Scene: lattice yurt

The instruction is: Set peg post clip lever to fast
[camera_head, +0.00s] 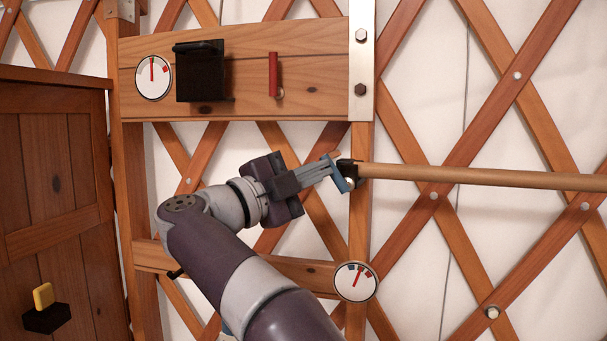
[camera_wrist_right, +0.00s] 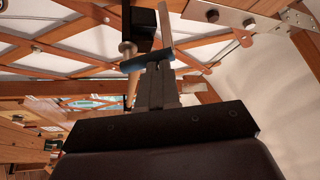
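On the post stands a black clip (camera_head: 347,170) at the left end of a long pale wooden rod (camera_head: 480,178). I cannot tell for sure which part is the clip lever. Below it on the same post is a round white dial (camera_head: 356,281) with a red pointer standing nearly upright, leaning slightly right, and coloured marks near its top. My right gripper (camera_head: 343,180) is at the black clip, its blue tips overlapping it in the picture; contact is unclear. In the right wrist view the fingers (camera_wrist_right: 160,66) look closed together beside a black bar (camera_wrist_right: 141,25). My left gripper is not visible.
Above is a wooden board (camera_head: 240,106) with another dial (camera_head: 153,77), a black box (camera_head: 200,75) and a red handle (camera_head: 273,75). A wooden cabinet (camera_head: 50,180) stands at left, with a yellow-topped black knob (camera_head: 44,308). Lattice fills the right.

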